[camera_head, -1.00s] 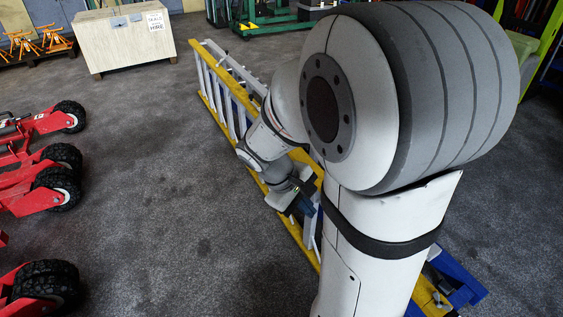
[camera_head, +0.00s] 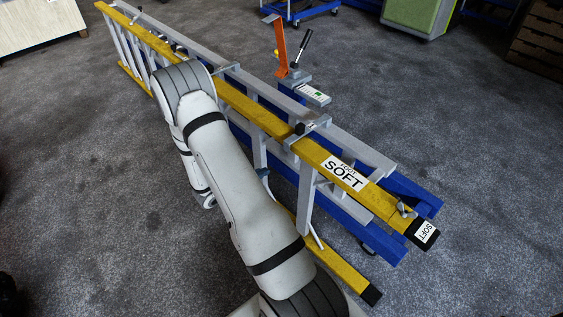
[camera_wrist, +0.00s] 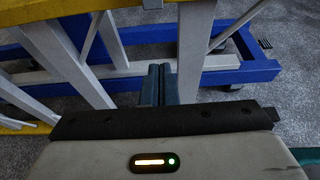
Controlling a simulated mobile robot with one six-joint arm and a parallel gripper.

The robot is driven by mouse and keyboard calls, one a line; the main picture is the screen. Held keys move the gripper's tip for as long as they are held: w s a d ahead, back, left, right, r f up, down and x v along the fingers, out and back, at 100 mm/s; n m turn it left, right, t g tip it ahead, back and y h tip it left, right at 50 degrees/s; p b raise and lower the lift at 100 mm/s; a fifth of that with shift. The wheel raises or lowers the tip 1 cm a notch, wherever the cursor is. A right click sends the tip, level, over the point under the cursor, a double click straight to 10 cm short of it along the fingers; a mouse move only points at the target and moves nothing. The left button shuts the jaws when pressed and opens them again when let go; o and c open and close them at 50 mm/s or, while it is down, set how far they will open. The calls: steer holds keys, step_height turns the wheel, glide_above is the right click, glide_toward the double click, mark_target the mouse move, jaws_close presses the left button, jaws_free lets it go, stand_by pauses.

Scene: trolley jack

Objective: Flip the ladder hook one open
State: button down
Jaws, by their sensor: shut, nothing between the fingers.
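A yellow and light grey ladder (camera_head: 238,102) lies on its side along a low blue trolley (camera_head: 378,243). Dark-knobbed grey brackets sit across its upper rails, one in the middle (camera_head: 308,130) and another further back (camera_head: 222,69). A small grey fitting (camera_head: 405,210) sits at the near end. I cannot tell which of these is ladder hook one. In the wrist view my gripper (camera_wrist: 158,70) is shut and empty, pointing towards the grey ladder rungs (camera_wrist: 108,42) and the blue trolley frame (camera_wrist: 238,72).
An orange and grey jack-like device with a black-handled lever (camera_head: 287,62) stands behind the ladder. A green box (camera_head: 416,18) and dark stacked crates (camera_head: 543,50) are at the back right. Grey carpet is open on both sides.

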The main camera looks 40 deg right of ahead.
steer(key=shift+d, duration=0.1)
steer(key=b+x, duration=0.2)
steer(key=x, duration=0.8)
steer(key=shift+d+f, duration=0.15)
steer(key=r, duration=0.3)
steer(key=shift+a, duration=0.25)
steer(key=shift+r, duration=0.65)
